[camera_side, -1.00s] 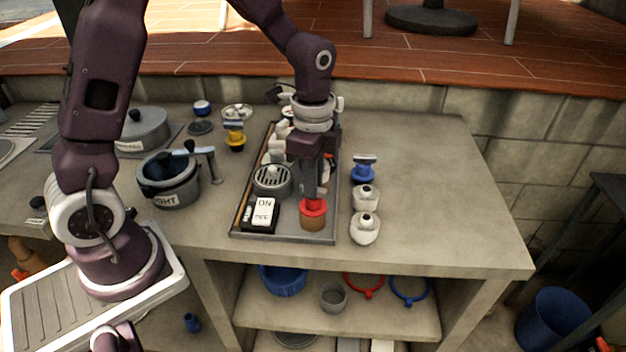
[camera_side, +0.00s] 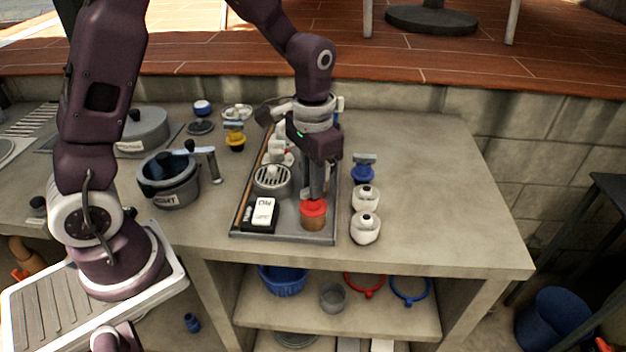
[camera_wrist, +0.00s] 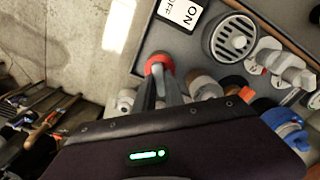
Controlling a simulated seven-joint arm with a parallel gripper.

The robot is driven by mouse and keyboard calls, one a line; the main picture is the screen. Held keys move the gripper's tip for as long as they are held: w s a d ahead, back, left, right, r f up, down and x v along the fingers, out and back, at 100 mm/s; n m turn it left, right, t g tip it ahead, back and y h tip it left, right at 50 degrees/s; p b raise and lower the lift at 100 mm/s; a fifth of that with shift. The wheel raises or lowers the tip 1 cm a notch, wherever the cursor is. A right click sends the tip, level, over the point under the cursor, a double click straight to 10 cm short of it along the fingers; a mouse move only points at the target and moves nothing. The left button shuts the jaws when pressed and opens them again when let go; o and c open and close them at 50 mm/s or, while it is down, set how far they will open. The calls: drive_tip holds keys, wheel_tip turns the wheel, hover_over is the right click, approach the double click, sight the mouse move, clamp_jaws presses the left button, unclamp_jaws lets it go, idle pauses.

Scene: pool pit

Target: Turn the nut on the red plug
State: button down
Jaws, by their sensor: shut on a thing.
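The red plug (camera_side: 313,208) sits upright on a brown base near the front right corner of the grey tray (camera_side: 285,236). Its red top also shows in the wrist view (camera_wrist: 158,63) at the fingertips. My gripper (camera_side: 314,198) points down from above and is shut on the top of the red plug. In the wrist view my gripper (camera_wrist: 160,76) reaches onto the red top. The nut itself is hidden by the fingers, so I cannot tell its angle.
An ON/OFF switch (camera_side: 263,212) and a round grille (camera_side: 271,179) stand left of the plug on the tray. Two white knobs (camera_side: 365,228) and a blue plug (camera_side: 363,172) stand close to its right. The counter farther right is clear.

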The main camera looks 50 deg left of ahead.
drive_tip(key=n, duration=1.3)
drive_tip(key=shift+n, duration=0.3)
drive_tip(key=n, duration=1.3)
drive_tip(key=shift+n, duration=0.4)
drive_tip(key=c, duration=1.4)
unclamp_jaws()
